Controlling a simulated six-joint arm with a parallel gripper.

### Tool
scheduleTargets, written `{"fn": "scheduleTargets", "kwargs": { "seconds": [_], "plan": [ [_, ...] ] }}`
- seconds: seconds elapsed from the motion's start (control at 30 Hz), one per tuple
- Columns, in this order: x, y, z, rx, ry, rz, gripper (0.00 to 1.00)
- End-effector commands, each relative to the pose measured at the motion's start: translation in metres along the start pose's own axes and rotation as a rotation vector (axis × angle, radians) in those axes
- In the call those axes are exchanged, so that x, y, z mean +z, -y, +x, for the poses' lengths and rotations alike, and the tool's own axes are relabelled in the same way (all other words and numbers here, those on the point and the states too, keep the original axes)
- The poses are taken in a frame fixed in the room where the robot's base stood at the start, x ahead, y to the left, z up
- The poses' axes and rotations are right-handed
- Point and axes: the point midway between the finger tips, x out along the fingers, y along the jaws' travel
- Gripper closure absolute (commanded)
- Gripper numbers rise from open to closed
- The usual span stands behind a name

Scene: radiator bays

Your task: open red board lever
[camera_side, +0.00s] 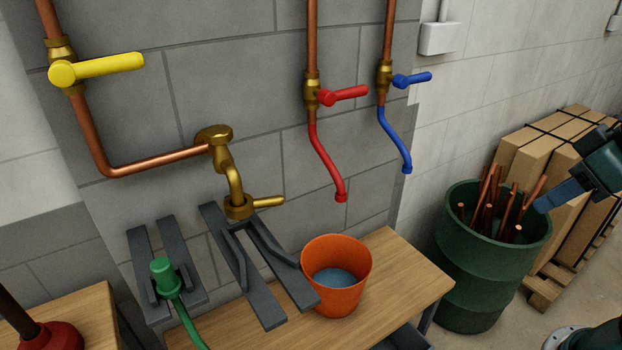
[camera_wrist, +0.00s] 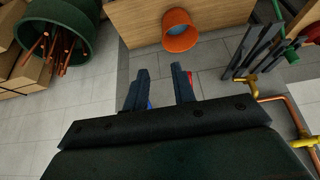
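The red lever (camera_side: 345,95) sits on a brass valve in a vertical copper pipe on the grey block wall. It points sideways to the right, across the pipe. A red curved spout (camera_side: 325,160) hangs below the valve. My gripper (camera_side: 548,202) is at the right edge of the side view, above the green barrel and well away from the lever. In the wrist view my gripper (camera_wrist: 160,78) has its two fingers apart with nothing held between them. A small red patch (camera_wrist: 189,76) and a blue patch show by the fingers, mostly hidden.
A blue lever (camera_side: 412,79) is close right of the red one. A yellow lever (camera_side: 110,66) and brass tap (camera_side: 238,205) are left. An orange bucket (camera_side: 336,278) holding water stands on the wooden bench (camera_side: 415,275). The green barrel (camera_side: 480,270) holds copper pipes.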

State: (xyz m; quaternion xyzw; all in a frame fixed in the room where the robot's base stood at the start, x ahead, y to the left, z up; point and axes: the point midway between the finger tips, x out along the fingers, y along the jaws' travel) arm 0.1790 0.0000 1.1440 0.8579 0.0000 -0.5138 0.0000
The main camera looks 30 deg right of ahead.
Motion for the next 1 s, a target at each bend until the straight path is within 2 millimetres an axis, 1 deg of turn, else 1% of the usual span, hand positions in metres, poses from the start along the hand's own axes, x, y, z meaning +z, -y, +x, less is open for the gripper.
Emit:
{"fn": "scheduleTargets", "kwargs": {
  "seconds": [0.17, 0.23, 0.27, 0.37, 0.47, 0.57, 0.67, 1.0],
  "plan": [
    [0.000, 0.000, 0.000, 0.000, 0.000, 0.000, 0.74],
    [0.000, 0.000, 0.000, 0.000, 0.000, 0.000, 0.60],
    [-0.001, 0.000, 0.000, -0.001, -0.001, 0.001, 0.57],
    [-0.004, 0.001, 0.001, -0.004, -0.006, 0.009, 0.57],
    [-0.014, 0.003, 0.004, -0.014, -0.019, 0.025, 0.57],
    [-0.029, 0.006, 0.010, -0.032, -0.042, 0.056, 0.57],
    [-0.051, 0.011, 0.018, -0.062, -0.073, 0.101, 0.57],
    [-0.135, 0.027, 0.053, -0.242, -0.192, 0.337, 0.57]
  ]
}}
